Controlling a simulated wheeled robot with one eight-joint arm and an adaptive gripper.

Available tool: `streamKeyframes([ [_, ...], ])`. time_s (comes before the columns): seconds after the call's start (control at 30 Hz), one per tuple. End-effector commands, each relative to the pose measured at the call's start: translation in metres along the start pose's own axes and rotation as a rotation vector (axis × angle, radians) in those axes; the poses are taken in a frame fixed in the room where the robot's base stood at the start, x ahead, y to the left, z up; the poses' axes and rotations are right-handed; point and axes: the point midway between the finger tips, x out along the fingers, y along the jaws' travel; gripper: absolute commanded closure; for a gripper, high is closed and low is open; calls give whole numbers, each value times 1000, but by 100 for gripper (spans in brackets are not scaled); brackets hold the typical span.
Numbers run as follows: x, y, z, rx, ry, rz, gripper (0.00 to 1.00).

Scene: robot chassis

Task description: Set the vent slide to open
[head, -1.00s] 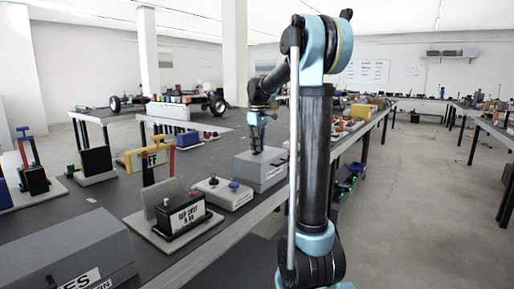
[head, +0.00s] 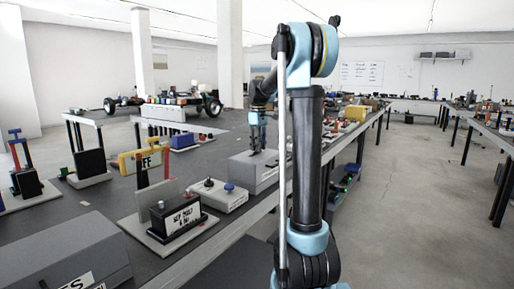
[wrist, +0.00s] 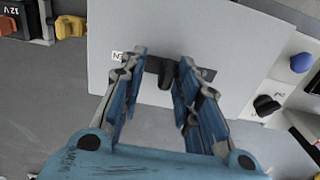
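The vent slide's black knob (wrist: 166,72) sits in a dark slot on a light grey panel (wrist: 225,35) in the wrist view. A white label (wrist: 118,56) stands by the slot's left end, partly hidden by a finger; only part of its lettering shows. My gripper (wrist: 163,60) has its two blue fingers apart, one on each side of the knob. I cannot tell whether they touch it. In the head view my gripper (head: 257,151) points down at the top of a grey box (head: 252,178) near the bench's edge; the knob is too small to make out there.
A light box with a blue knob (head: 229,187) and a black knob stands next to the grey box. A labelled black switch block (head: 178,214) with a red-handled lever is nearer. The aisle floor (head: 420,200) to the right is clear.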

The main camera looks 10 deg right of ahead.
Motion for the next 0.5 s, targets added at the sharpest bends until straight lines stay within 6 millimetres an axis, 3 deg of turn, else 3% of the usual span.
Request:
streamKeyframes([
  [0.3, -2, -1, 0, -1, 0, -2, 68],
  [0.5, -22, -1, 0, -1, 0, -2, 68],
])
